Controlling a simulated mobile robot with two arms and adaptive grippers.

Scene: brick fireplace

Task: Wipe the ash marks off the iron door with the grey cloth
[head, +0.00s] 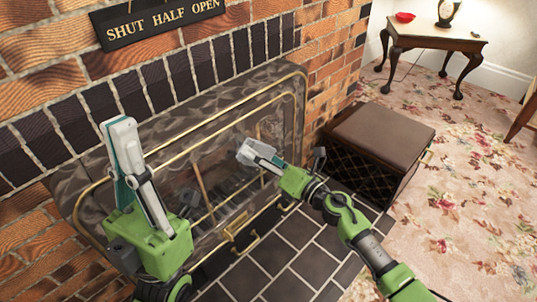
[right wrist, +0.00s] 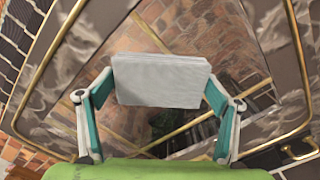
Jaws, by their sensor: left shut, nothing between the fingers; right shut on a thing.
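The grey cloth (right wrist: 160,80) is a pale, folded block held between the fingertips of my right gripper (head: 258,157); it also shows in the head view (head: 247,152). Right gripper and cloth are in front of the right half of the iron door (head: 181,142), a glazed panel with brass bars. I cannot tell whether the cloth touches it. My left gripper (head: 121,128) is shut and empty, pointing up in front of the door's left part. I cannot clearly make out ash marks among the mottling and reflections; the cloth hides part of the door.
A brass handle (head: 243,243) is low on the fireplace front. A dark box with a brown padded top (head: 377,135) stands right of the hearth tiles (head: 297,230). Carpet right is mostly free.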

